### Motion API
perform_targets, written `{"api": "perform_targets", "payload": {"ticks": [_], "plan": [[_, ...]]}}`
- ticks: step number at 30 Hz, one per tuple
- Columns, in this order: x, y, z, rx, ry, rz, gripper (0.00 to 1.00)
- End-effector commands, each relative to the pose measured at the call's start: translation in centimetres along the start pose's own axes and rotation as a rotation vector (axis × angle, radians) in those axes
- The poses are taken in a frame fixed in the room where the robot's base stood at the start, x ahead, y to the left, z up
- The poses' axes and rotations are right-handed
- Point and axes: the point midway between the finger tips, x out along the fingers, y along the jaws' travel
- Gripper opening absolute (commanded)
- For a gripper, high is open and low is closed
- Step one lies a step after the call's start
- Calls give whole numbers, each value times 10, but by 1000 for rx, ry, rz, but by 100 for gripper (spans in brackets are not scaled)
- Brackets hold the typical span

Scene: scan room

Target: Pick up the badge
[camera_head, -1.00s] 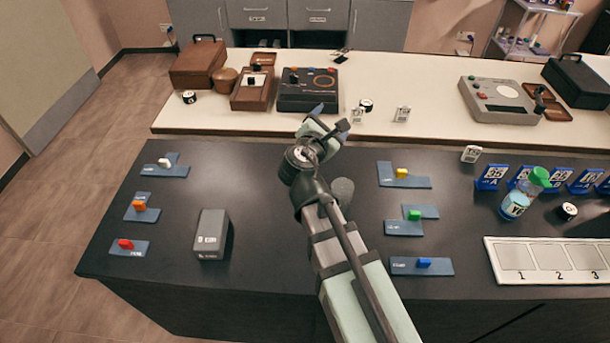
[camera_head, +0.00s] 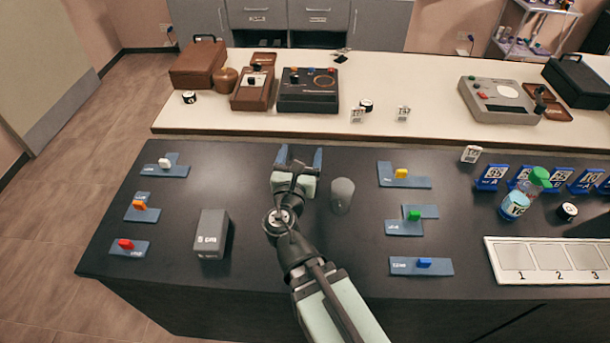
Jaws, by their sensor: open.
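No object is clearly readable as the badge. Small white printed tags that could be badges stand at the back counter's front edge, one at the centre (camera_head: 357,115) and one to its right (camera_head: 403,113). Another similar white tag (camera_head: 470,154) is on the dark table at the right. My gripper (camera_head: 299,158) is over the back middle of the dark table, its two blue fingers spread and pointing toward the back counter. Nothing shows between them. The tags are apart from it, to its right.
The cream counter (camera_head: 430,90) carries cases and devices.

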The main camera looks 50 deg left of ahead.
Motion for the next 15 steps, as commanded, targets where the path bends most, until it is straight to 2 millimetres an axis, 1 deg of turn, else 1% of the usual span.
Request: {"api": "perform_targets", "payload": {"ticks": [1, 4, 6, 9, 12, 15], "plan": [[0, 0, -13, -3, 4, -1, 79], [0, 0, -33, -3, 3, 0, 79], [0, 0, -52, -4, 4, -1, 79], [1, 0, -74, -3, 3, -1, 79], [0, 0, -92, -2, 3, 0, 79], [0, 0, -103, 0, 2, -1, 79]]}}
